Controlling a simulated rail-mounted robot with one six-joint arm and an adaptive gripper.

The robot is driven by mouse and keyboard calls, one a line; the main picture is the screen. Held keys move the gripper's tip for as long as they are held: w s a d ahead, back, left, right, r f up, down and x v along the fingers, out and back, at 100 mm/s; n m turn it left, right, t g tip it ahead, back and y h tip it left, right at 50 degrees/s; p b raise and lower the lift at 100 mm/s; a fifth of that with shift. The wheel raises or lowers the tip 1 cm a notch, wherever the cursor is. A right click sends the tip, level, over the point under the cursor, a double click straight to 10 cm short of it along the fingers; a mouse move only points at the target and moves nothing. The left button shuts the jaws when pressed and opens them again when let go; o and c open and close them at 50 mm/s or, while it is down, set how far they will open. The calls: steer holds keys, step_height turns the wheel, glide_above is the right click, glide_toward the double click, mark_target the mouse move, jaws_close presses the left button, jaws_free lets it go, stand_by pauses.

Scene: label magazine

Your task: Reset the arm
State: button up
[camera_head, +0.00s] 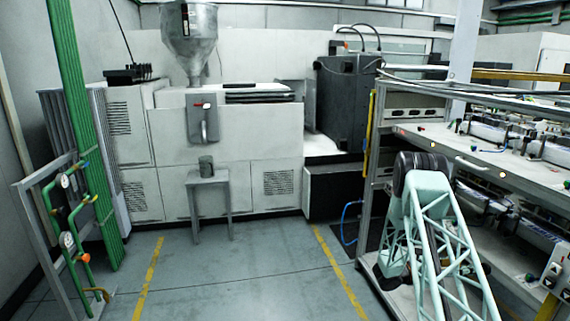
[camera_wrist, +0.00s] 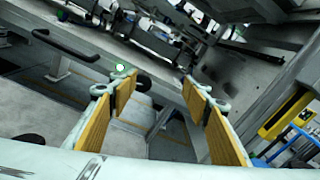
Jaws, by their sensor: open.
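My gripper (camera_wrist: 160,100) shows in the wrist view with its two yellow-padded fingers spread apart and nothing between them. Behind the fingers are a rack with a dark handle (camera_wrist: 65,45) and the floor. In the head view my pale green lattice arm stands at the lower right, in front of the rack. The gripper itself cannot be made out in the head view.
A shelf rack (camera_head: 470,158) with machine parts fills the right side. A white machine with a metal hopper (camera_head: 188,35) stands at the back. A small stool (camera_head: 208,181) holds a grey can (camera_head: 206,166). Green pipes with gauges (camera_head: 67,240) stand at left. The middle floor is clear.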

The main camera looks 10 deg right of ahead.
steer(key=s+a+r+m+g+y, duration=0.1)
steer(key=s+a+r+m+g, duration=0.2)
steer(key=r, duration=0.6)
steer(key=s+a+r+m+y, duration=0.1)
steer(key=s+a+r+m, duration=0.15)
steer(key=a+r, duration=0.45)
steer(key=s+a+r+m+y, duration=0.2)
steer(key=s+a+r+m, duration=0.15)
steer(key=a+r, duration=0.35)
steer(key=s+a+r+m+y, duration=0.2)
steer(key=s+a+r, duration=0.3)
steer(key=r, duration=0.4)
steer(key=s+a+r+m+t+y, duration=0.2)
steer(key=s+a, duration=0.7)
steer(key=a, duration=0.5)
steer(key=s+a+r+m+t+y, duration=0.3)
steer(key=s+a+r+m+y, duration=0.2)
steer(key=s+a, duration=0.5)
steer(key=s+a+r+m+t+y, duration=0.3)
steer(key=s+a, duration=0.6)
steer(key=a, duration=1.1)
steer(key=shift+s+a+r+y, duration=0.15)
steer(key=shift+s+r+y, duration=0.15)
steer(key=shift+y, duration=0.5)
